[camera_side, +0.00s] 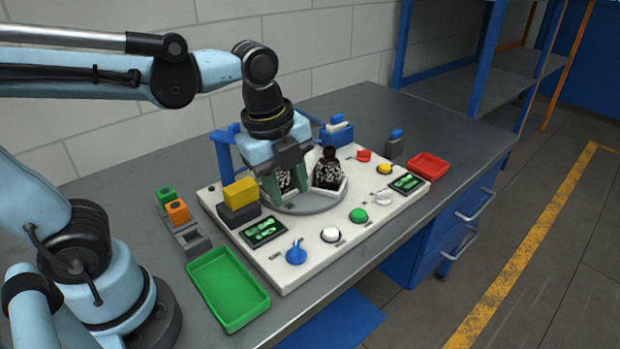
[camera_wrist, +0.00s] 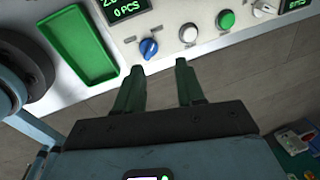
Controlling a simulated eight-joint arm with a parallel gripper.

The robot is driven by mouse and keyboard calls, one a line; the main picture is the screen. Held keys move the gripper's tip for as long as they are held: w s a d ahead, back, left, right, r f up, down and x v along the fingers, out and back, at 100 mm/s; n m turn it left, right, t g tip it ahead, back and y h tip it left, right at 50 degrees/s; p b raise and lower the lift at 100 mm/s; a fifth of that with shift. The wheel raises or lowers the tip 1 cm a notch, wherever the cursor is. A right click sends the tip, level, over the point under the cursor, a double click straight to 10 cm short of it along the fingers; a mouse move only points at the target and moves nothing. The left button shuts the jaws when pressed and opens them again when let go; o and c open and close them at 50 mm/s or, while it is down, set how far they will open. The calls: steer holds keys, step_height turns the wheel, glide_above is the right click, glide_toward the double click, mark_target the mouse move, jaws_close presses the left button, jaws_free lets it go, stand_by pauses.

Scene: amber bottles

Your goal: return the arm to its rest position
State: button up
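My gripper (camera_side: 287,180) points down over the grey round plate (camera_side: 313,210) on the white panel. In the wrist view my gripper (camera_wrist: 159,70) shows two green fingers well apart with nothing visible between them. A dark amber bottle (camera_side: 328,170) with a speckled label stands upright on the plate, just right of the gripper. Another speckled, bottle-like thing (camera_side: 285,181) shows between the fingers in the side view, mostly hidden by them; I cannot tell whether they touch it.
The white panel (camera_side: 375,218) carries buttons, a blue knob (camera_side: 296,252) and small screens. A green tray (camera_side: 228,288) lies at the front left and a red tray (camera_side: 428,167) at the right. Yellow and black blocks (camera_side: 240,192) stand left of the gripper. Bare bench (camera_side: 430,118) lies behind.

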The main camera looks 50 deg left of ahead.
steer(key=a+n+t, duration=0.1)
steer(key=n, duration=0.5)
steer(key=a+f+n+t, duration=0.1)
steer(key=a+n+t, duration=0.1)
steer(key=n, duration=0.5)
steer(key=a+n+t, duration=0.1)
steer(key=n+t, duration=0.1)
steer(key=n, duration=0.4)
steer(key=shift+w+a+f, duration=0.15)
steer(key=shift+a+f, duration=0.1)
steer(key=shift+a, duration=0.15)
